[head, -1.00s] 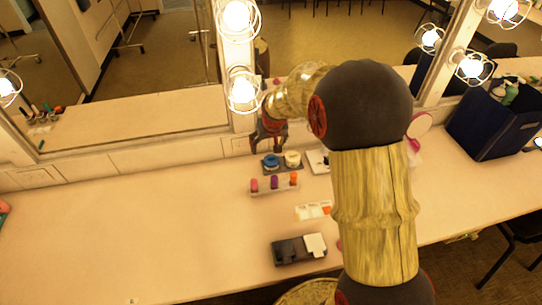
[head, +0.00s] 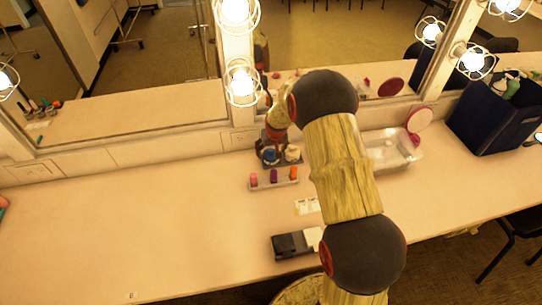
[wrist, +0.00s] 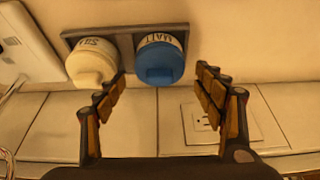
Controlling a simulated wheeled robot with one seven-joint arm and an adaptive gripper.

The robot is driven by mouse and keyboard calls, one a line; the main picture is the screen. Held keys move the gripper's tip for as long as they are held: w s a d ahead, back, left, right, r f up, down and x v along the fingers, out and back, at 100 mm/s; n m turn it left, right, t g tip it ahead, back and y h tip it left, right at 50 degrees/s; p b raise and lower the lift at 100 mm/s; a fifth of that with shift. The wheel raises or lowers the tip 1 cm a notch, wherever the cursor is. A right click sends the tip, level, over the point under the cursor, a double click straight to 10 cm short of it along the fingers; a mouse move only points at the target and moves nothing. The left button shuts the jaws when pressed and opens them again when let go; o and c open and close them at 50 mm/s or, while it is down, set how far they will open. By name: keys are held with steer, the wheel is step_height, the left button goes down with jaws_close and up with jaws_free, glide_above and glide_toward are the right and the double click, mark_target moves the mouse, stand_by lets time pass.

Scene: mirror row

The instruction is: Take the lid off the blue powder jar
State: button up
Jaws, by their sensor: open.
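The blue powder jar (head: 269,155) stands in a dark holder (head: 282,163) near the mirror wall. In the wrist view the same jar (wrist: 160,62) has a blue lid (wrist: 159,73) and a pale label reading MATT. A cream jar (head: 292,153) is beside it in the holder; it also shows in the wrist view (wrist: 92,62). My gripper (head: 270,146) is right at the blue jar in the head view. In the wrist view my gripper (wrist: 160,76) is open, with one finger on each side of the blue lid's line. I cannot tell whether the fingers touch it.
A clear rack (head: 274,178) with several small coloured bottles stands in front of the holder. A clear bin (head: 392,150) and a pink round mirror (head: 418,120) are to the right. A wall outlet (wrist: 203,117) is near the gripper.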

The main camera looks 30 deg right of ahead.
steer(key=shift+w+f, duration=0.15)
steer(key=shift+f, duration=0.05)
steer(key=shift+c, duration=1.1)
steer(key=c, duration=0.7)
steer(key=shift+r, duration=0.15)
